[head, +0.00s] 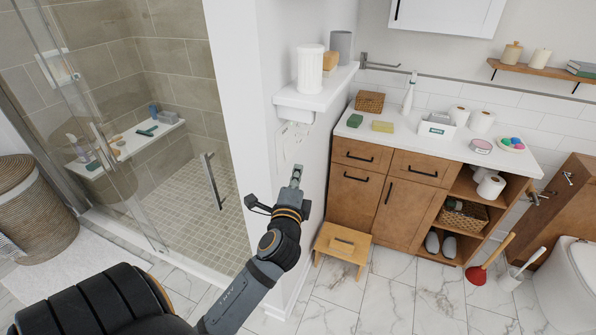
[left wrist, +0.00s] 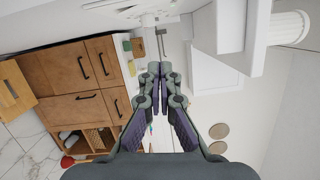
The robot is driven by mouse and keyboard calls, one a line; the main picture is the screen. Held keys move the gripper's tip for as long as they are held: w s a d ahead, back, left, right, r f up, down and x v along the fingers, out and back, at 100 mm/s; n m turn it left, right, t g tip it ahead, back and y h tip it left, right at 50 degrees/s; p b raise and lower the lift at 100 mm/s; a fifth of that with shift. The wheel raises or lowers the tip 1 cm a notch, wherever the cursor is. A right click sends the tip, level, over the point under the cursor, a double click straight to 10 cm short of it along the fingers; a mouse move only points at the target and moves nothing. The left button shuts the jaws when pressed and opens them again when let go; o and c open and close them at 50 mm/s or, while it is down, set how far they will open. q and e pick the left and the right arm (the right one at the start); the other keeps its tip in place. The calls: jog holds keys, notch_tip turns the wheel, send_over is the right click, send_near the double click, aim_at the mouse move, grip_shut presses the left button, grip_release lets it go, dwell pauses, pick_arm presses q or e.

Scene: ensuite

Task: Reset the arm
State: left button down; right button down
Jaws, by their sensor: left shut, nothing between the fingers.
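My left arm comes in from the lower left of the head view and reaches forward. Its gripper (head: 294,180) is in front of the white wall, below the small wall shelf. In the left wrist view the two fingers of the left gripper (left wrist: 160,72) meet at the tips, shut with nothing between them. The wooden cabinet stands beyond the gripper, apart from it. My right gripper is in neither view.
A white wall shelf (head: 317,92) juts out above the gripper. The wooden cabinet (head: 384,190) and a step stool (head: 342,243) stand to the right. A glass shower door with a handle (head: 211,181) is on the left. A plunger (head: 478,274) stands on the marble floor.

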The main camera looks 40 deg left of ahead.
pick_arm(q)
notch_tip(320, 180, down, 30)
jog(key=n+g+h, duration=0.3)
jog(key=g+h, duration=0.1)
jog(key=g, duration=0.1)
jog(key=s+d+f+n+g+h, duration=0.1)
jog(key=s+f+g, duration=0.1)
jog(key=s+f, duration=0.35)
jog(key=s+f+n+g, duration=0.1)
jog(key=s+f, duration=0.1)
jog(key=f, duration=0.6)
jog(key=s+d+f+n+g+h, duration=0.1)
jog(key=s+f+n+g, duration=0.1)
jog(key=s+f, duration=0.5)
jog(key=s+d+f+n+g, duration=0.1)
jog(key=s+f+n, duration=0.3)
jog(key=s, duration=1)
jog(key=s+d+f+n+g+h, duration=0.1)
jog(key=s+f+g, duration=0.3)
jog(key=s+f, duration=0.6)
jog(key=shift+s+d+f+n+h, duration=0.35)
jog(key=shift+s+d+n, duration=0.15)
jog(key=shift+s+n, duration=0.3)
jog(key=shift+w, duration=0.15)
